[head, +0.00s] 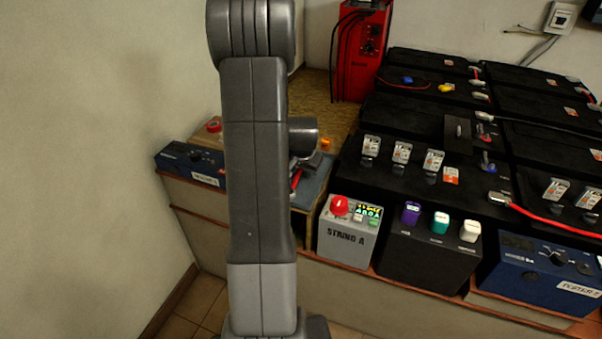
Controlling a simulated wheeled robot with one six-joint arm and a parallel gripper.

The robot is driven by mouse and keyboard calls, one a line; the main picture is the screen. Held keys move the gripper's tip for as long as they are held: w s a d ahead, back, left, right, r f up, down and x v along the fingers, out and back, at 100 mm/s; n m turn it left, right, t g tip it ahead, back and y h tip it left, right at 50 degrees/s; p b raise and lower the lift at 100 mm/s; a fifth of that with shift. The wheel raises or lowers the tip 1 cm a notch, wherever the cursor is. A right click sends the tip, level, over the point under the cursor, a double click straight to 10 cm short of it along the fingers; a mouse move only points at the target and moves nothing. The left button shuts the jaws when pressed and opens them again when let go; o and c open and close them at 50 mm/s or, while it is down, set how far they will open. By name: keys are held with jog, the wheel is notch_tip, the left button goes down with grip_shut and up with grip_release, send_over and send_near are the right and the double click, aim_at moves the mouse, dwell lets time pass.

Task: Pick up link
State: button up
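My arm stands upright in the left middle of the head view, and a dark wrist part sticks out to its right. My gripper is mostly hidden behind the arm; a dark grey shape below the wrist may be part of it, and its fingers cannot be made out. No part can be picked out for sure as the link. A small dark upright plate (458,133) stands among the black batteries (390,116). Several pale tagged pieces (401,153) stand along the front battery row.
A blue-grey mat (312,188) with a red-handled tool lies partly behind my arm. The STRING A box (347,232) with a red button, a black box (428,258) and a blue tester (545,270) line the front. A red charger (361,55) stands behind.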

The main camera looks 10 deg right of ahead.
grip_shut()
